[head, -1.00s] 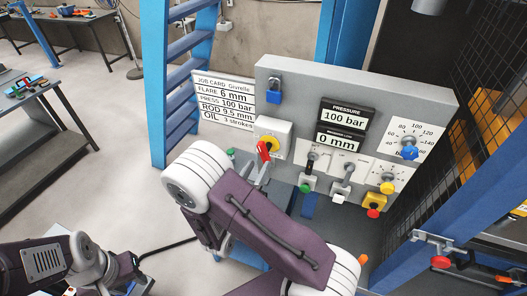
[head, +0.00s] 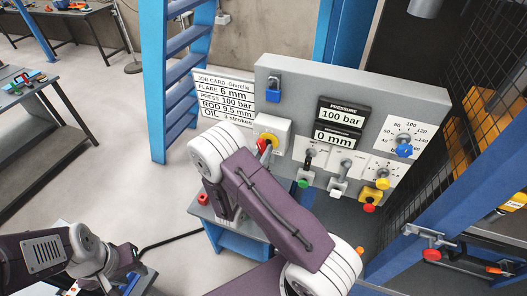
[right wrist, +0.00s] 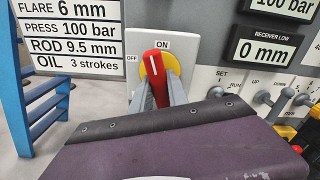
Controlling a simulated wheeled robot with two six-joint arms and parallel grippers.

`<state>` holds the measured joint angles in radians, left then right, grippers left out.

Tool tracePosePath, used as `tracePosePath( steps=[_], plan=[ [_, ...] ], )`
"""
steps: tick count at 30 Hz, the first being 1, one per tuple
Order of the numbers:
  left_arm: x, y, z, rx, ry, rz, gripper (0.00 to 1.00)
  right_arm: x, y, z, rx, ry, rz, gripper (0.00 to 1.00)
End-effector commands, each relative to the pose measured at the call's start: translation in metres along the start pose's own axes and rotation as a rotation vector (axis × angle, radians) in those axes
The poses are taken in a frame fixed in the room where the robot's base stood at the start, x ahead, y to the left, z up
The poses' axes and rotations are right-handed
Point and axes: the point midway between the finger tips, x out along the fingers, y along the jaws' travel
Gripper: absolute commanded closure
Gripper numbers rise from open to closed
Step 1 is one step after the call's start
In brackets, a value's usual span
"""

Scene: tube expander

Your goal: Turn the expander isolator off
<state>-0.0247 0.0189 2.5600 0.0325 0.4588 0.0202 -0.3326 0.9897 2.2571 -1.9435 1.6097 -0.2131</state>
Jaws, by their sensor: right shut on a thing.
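The expander isolator is a red handle on a yellow disc in a white box (head: 281,126) at the left of the grey panel. In the right wrist view the red handle (right wrist: 156,66) stands nearly upright below the ON mark, leaning slightly left; OFF is marked to its left. My right gripper (right wrist: 158,92) is shut on the handle, one grey finger on each side. In the head view my right arm hides most of that gripper. My left gripper (head: 128,281) is low at the left, away from the panel, and its fingers are unclear.
The panel (head: 300,75) also carries a blue padlock (head: 273,90), levers, a blue knob (head: 404,150) and displays reading 100 bar and 0 mm. A job card (head: 224,98) is beside it. A blue ladder stands left, a mesh guard right. Open floor lies at left.

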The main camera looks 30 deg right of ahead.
Motion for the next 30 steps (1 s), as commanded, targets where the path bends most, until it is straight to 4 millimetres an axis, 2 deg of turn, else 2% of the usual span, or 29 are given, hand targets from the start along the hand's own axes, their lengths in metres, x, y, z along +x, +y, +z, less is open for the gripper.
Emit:
tracePosePath(
  steps=[11, 30],
  plan=[
    [-0.006, 0.000, -0.001, 0.000, 0.000, 0.000, 0.64, 0.000, -0.001, 0.001, -0.151, 0.002, 0.000, 1.00],
    [-0.029, 0.001, -0.003, 0.000, 0.000, 0.000, 0.64, 0.000, -0.002, 0.002, -0.748, 0.003, 0.000, 1.00]
  ],
)
